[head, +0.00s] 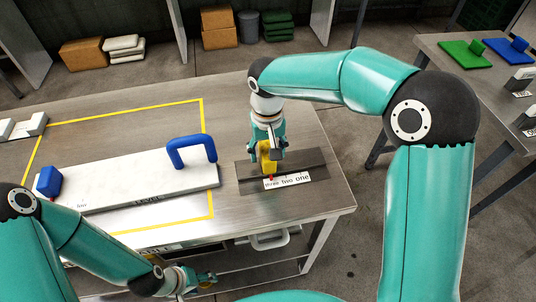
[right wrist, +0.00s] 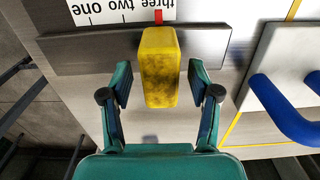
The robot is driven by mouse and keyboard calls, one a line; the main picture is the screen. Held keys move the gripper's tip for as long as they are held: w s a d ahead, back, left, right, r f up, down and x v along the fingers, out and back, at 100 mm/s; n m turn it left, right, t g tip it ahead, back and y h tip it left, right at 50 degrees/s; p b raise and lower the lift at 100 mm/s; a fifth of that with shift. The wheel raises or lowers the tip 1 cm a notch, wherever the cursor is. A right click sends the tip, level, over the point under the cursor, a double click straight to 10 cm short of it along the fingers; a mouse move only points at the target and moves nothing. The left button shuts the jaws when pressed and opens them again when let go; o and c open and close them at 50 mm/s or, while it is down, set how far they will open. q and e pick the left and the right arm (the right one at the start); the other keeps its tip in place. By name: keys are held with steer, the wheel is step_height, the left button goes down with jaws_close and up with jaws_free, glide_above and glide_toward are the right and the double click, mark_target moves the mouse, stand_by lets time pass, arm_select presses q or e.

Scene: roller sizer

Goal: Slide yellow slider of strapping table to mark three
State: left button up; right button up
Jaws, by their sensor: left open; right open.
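The yellow slider (head: 269,161) is an upright block on a dark rail (head: 310,162) at the right part of the metal table. It also shows in the right wrist view (right wrist: 160,68). Its red pointer (right wrist: 158,16) is at the "three" end of the white label (head: 287,181), seemingly at the third tick. My right gripper (head: 267,150) is open, with its fingers (right wrist: 160,85) on either side of the slider and gaps showing on both sides. My left gripper (head: 205,281) is open and empty, low at the table's front side, away from the slider.
A white board (head: 120,178) with a blue handle (head: 191,152) and a blue block (head: 48,181) lies left of the rail, inside yellow tape. A second table (head: 450,45) with green and blue pieces stands at right. The table's right edge is near the rail.

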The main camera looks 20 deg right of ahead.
step_height(320, 180, up, 10)
steer(key=shift+f, duration=0.25)
stand_by(0.5)
